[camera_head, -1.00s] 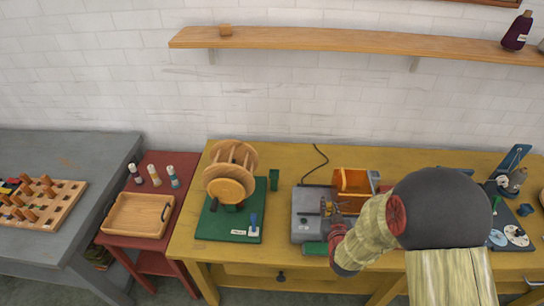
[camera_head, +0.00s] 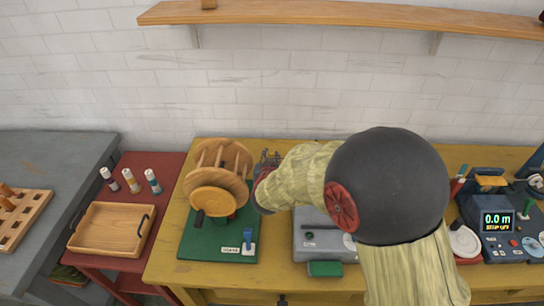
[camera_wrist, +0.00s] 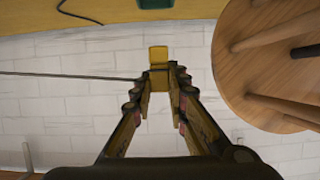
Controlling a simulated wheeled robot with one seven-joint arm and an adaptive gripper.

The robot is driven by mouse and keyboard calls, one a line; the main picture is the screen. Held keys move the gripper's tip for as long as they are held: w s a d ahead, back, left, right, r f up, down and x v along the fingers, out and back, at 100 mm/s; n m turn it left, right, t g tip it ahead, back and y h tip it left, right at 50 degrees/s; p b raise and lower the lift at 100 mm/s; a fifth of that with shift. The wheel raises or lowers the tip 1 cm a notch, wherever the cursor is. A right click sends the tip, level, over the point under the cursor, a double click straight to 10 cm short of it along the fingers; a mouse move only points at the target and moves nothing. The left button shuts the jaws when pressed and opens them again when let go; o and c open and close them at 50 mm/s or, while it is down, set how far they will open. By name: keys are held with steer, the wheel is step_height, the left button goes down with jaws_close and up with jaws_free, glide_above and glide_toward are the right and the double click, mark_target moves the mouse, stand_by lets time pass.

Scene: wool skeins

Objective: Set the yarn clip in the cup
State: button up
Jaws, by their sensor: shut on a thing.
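My gripper (camera_wrist: 159,78) is shut on the yellow yarn clip (camera_wrist: 158,54), which sits between its fingertips in the wrist view. In the head view my gripper (camera_head: 268,157) is just right of the wooden reel, at the back of the yellow table; the clip cannot be made out there. A dark green piece, probably the cup (camera_wrist: 155,3), is cut off at the top edge of the wrist view, apart from the clip. In the head view my arm and gripper hide its place.
The wooden reel (camera_head: 218,160) on its green base (camera_head: 207,241) stands close beside my gripper and fills the right of the wrist view. A grey machine (camera_head: 320,240) is partly behind my arm. A thin dark line crosses the wrist view's left side. A meter (camera_head: 497,222) reads 0.0 m.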

steer(key=shift+f+b, duration=2.25)
steer(key=shift+f, duration=0.7)
steer(key=o, duration=0.9)
steer(key=shift+o, duration=0.3)
steer(key=shift+s, duration=0.1)
